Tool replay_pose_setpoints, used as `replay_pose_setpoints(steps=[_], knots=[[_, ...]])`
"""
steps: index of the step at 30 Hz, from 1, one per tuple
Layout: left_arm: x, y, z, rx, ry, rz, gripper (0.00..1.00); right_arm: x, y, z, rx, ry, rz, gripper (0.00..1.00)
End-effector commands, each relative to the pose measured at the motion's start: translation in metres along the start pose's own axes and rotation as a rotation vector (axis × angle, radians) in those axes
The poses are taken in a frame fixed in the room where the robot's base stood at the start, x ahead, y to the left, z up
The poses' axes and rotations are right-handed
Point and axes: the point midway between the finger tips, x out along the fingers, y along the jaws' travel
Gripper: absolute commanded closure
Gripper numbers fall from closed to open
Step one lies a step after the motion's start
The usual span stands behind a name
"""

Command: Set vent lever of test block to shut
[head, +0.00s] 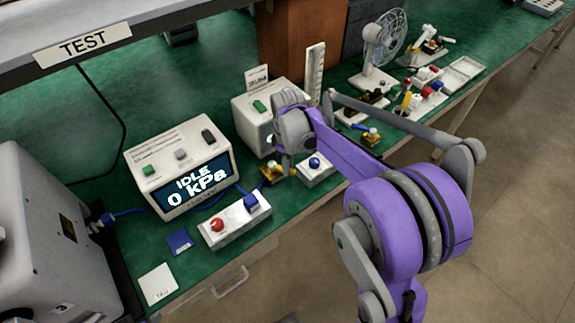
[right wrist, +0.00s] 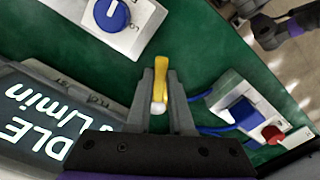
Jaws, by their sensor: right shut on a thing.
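The test block appears to be the white block (head: 235,220) with a red knob (head: 217,224) and a blue fitting (head: 250,202), in front of the 0 kPa meter. It also shows at the right of the right wrist view (right wrist: 260,115). I cannot make out which part is the vent lever or its setting. My right gripper (right wrist: 163,100) is shut on a slim yellow piece (right wrist: 161,75) with a pale end, between the test block and a blue-knob block. In the head view my right gripper (head: 285,162) is small and partly hidden by its arm. My left gripper is not in view.
The meter (head: 183,165) reads IDLE 0 kPa. A second meter (head: 250,115) stands behind my right arm. A white block with a blue knob (head: 316,165) is close to my right gripper. A brass piece (head: 271,172) is beside the gripper. A blue hose (head: 125,212) runs along the bench.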

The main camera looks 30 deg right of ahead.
Motion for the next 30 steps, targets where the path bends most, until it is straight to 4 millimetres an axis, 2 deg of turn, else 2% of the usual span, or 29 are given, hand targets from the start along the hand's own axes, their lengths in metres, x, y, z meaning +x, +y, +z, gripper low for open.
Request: replay_pose_setpoints(steps=[10, 11, 15, 25, 30], knots=[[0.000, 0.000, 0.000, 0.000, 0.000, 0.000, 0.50, -0.001, 0.001, 0.000, -0.004, 0.001, 0.002, 1.00], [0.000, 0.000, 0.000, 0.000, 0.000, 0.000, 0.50, -0.001, 0.001, 0.000, -0.003, 0.001, 0.002, 0.77], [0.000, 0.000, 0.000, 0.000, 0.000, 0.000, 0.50, -0.001, 0.001, 0.000, -0.003, 0.000, 0.002, 0.52], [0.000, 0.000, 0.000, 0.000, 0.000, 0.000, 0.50, -0.002, 0.000, 0.000, -0.002, 0.000, 0.001, 0.50], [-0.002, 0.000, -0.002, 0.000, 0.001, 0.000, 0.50, -0.021, 0.000, 0.000, -0.002, 0.000, 0.001, 0.50]])
